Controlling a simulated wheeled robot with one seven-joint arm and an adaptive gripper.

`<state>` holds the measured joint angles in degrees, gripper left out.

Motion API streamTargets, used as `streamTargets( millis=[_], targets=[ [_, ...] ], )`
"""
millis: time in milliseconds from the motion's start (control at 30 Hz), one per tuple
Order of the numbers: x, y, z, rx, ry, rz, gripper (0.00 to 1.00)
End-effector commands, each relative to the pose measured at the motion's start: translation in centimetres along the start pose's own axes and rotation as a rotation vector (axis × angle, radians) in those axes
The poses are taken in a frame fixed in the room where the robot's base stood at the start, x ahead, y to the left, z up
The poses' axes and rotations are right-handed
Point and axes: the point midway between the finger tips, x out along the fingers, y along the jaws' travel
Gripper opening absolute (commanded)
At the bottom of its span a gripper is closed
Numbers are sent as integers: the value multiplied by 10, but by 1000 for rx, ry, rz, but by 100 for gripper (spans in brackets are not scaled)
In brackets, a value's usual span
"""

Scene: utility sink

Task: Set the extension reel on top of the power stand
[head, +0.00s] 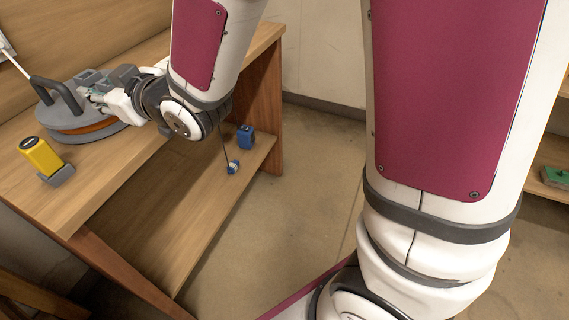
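The extension reel (68,136) looks to be the round grey drum with an orange band, lying flat on the wooden bench at the left. A dark grey handle loop (46,88) rises from its top. My gripper (88,84) is over the right part of the reel, close to the handle. Its fingertips are small and overlap the reel, so I cannot tell whether they are open, shut or touching it. I cannot pick out a power stand with certainty in this view.
A yellow device (42,155) leans in a grey holder (58,176) near the bench's front edge. On the lower shelf (200,205) are a blue box (246,136) and a small blue item (233,167) on a thin dark cord. Open floor (300,165) lies right of the bench.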

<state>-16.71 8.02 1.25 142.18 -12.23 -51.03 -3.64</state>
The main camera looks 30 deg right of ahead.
Motion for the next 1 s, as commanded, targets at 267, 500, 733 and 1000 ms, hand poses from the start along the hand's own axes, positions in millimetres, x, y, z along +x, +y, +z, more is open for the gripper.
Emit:
streamTargets(
  millis=[267, 500, 733, 1000],
  targets=[
    [-81, 57, 32, 72, -394, 145, 34],
    [-186, 70, 65, 202, -733, 236, 34],
    [-303, 46, 87, 362, -1043, 280, 34],
    [-400, 4, 95, 508, -1292, 276, 34]
  ],
)
